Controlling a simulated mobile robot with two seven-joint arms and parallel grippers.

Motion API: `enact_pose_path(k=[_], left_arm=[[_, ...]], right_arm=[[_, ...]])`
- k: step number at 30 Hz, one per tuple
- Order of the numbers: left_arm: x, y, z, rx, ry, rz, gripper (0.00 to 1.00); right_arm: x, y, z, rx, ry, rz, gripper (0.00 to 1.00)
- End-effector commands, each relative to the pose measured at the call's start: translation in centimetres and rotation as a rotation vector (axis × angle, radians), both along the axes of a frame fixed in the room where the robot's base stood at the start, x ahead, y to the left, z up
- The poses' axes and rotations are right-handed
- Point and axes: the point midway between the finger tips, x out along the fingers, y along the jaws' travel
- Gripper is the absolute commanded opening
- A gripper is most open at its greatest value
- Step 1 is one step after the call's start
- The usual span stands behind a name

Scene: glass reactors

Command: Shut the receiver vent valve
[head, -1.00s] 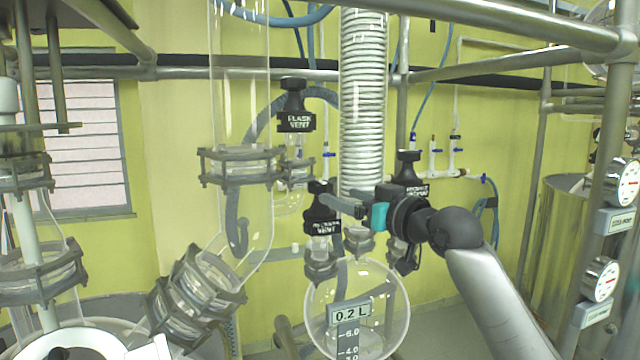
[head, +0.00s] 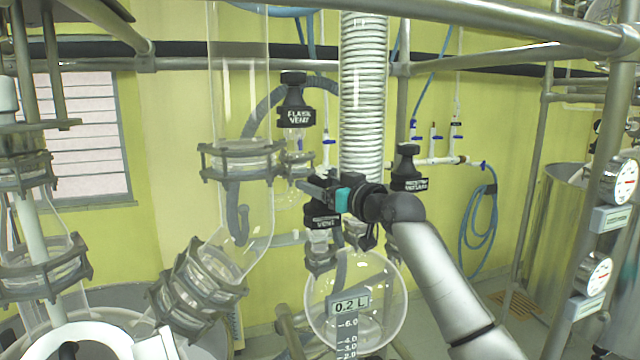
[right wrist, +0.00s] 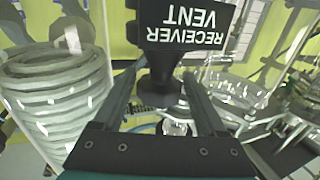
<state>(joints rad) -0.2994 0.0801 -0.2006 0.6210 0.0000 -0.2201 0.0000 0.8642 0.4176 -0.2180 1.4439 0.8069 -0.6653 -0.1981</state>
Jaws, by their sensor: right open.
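The receiver vent valve (head: 323,222) is a black valve above the round glass receiver (head: 375,305). In the head view its upper part is hidden behind my right gripper (head: 314,188), which reaches in from the right. In the right wrist view its white-lettered label (right wrist: 187,25) reads RECEIVER VENT upside down, and its black knob (right wrist: 160,92) lies between the two fingers of my open right gripper (right wrist: 158,82). The fingers stand on either side of the knob; I cannot tell whether either touches it. My left gripper is not in view.
The flask vent valve (head: 295,112) is up and to the left, and another labelled black valve (head: 408,172) is to the right. A white coiled column (head: 363,95) rises just behind my gripper. Metal pipes (head: 500,22) cross above my arm.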

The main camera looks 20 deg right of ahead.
Motion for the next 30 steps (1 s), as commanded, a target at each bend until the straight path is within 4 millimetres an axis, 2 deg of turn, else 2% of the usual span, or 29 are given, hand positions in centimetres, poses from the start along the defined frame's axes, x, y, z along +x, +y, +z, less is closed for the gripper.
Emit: enact_pose_path(k=[2,20,30], left_arm=[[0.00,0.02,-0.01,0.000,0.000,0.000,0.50],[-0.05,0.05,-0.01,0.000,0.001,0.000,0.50],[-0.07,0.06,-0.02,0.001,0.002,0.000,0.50]], right_arm=[[-0.01,0.01,0.01,0.000,0.000,0.000,0.73],[-0.03,-0.02,0.02,0.001,0.000,0.000,0.06],[-0.06,0.08,0.06,0.003,-0.001,-0.030,0.06]])
